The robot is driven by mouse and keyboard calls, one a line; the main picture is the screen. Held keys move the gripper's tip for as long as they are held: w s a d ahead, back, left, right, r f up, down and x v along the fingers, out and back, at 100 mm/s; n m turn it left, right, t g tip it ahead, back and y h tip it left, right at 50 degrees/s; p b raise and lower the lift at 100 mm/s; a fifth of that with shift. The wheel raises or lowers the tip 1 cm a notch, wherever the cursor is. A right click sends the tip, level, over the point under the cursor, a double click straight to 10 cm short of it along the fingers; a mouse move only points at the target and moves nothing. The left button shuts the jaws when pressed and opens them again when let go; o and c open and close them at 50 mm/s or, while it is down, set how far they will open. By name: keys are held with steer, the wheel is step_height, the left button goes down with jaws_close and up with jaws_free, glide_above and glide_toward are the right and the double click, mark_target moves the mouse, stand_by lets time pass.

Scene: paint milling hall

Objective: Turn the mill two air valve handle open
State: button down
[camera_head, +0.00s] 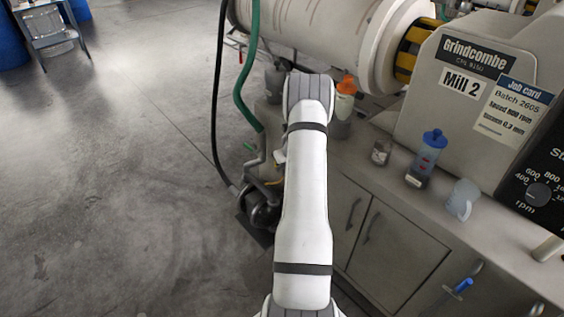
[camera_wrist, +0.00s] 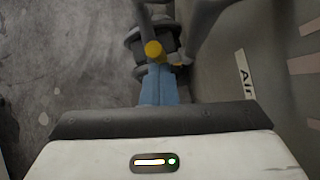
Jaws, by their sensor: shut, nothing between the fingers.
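A white label reading "Air" (camera_wrist: 245,75) is on the grey surface to the right. In the head view, a small yellow part (camera_head: 272,182) shows low beside the pipes, left of my arm. My gripper is hidden there behind my arm.
The Mill 2 housing (camera_head: 460,85) stands at the right above a cabinet (camera_head: 375,245). Its top holds a blue-capped bottle (camera_head: 424,160), a jar (camera_head: 380,152) and a mug (camera_head: 462,198). A green hose (camera_head: 245,85) and black hose (camera_head: 215,110) hang at the left.

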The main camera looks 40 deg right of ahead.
steer(key=shift+w+r, duration=0.25)
steer(key=shift+w, duration=0.2)
steer(key=shift+w+a+r, duration=0.1)
steer(key=shift+w+r, duration=0.1)
steer(key=shift+s, duration=0.1)
steer(key=b+v, duration=0.1)
steer(key=v, duration=1)
steer(key=shift+s+a, duration=0.3)
